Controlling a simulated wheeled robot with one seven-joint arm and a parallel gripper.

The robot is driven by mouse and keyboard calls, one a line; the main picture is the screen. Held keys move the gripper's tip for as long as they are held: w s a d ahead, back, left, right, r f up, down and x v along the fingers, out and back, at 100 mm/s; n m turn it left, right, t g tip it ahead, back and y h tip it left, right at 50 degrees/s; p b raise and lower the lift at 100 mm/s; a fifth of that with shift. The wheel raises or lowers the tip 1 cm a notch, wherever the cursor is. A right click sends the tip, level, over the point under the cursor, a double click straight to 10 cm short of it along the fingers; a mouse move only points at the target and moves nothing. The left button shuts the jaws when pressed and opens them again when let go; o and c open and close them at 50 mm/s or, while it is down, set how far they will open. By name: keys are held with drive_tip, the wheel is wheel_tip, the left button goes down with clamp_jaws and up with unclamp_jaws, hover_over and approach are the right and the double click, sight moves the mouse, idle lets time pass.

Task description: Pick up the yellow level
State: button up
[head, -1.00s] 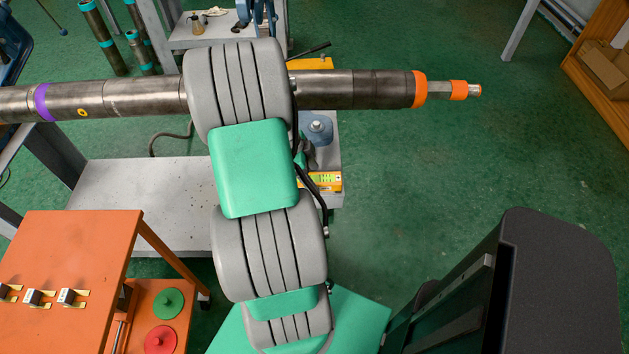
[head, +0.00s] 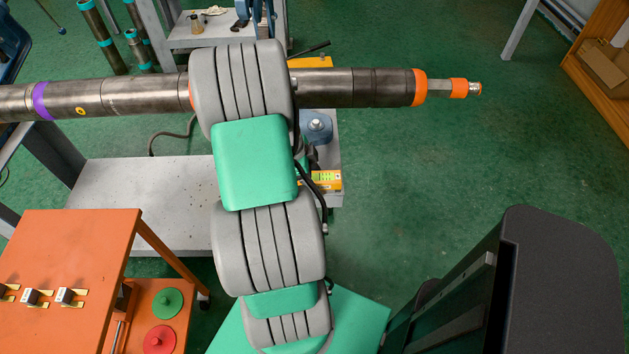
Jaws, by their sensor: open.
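The yellow level (head: 328,180) lies on the right end of the grey bench, near its front right corner. It has a yellow-green vial window. Its left part is hidden behind my arm and a black cable. My arm reaches up the middle of the picture, over the bench and the pipe. My gripper cannot be made out; the arm links cover the area just left of the level, where only small dark and green parts show at the arm's edge.
A long steel pipe (head: 350,88) with orange collars crosses above the bench (head: 150,195). A blue-grey vise part (head: 317,127) stands behind the level. An orange cart (head: 70,255) is at the lower left. Green floor lies open on the right.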

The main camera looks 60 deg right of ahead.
clamp_jaws()
idle(0.8)
